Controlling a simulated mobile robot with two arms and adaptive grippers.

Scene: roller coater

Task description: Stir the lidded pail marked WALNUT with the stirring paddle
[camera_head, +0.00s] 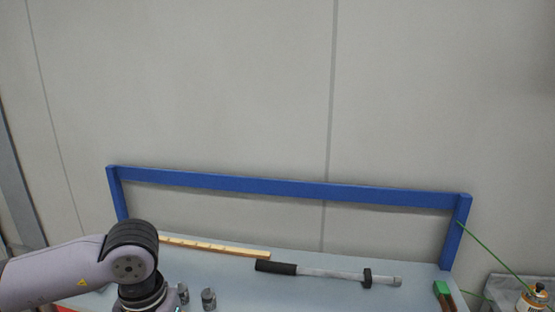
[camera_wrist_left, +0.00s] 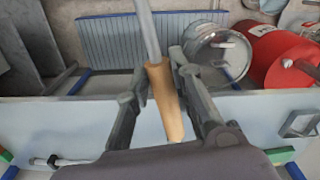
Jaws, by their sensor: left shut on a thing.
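In the left wrist view my left gripper (camera_wrist_left: 160,84) is shut on the tan wooden handle (camera_wrist_left: 164,98) of a tool with a straight grey shaft (camera_wrist_left: 146,30), which looks like the stirring paddle. The shaft runs up out of the picture, so its far end is hidden. Beyond the bench edge stand a metal pail (camera_wrist_left: 217,48) with a grey lid and a red pail (camera_wrist_left: 278,50). I can read no marking on either, so I cannot tell which is WALNUT. In the head view my left arm comes in at lower left, its gripper out of view. My right gripper is not in view.
The bench (camera_head: 330,292) has a blue rail (camera_head: 290,189) at its back. On it lie a wooden strip (camera_head: 220,247), a black-handled metal tool (camera_head: 330,273), small metal cylinders (camera_head: 209,299) and a green-ended item (camera_head: 442,290). A can (camera_head: 535,300) stands at far right. A slatted panel (camera_wrist_left: 110,42) lies beyond the bench.

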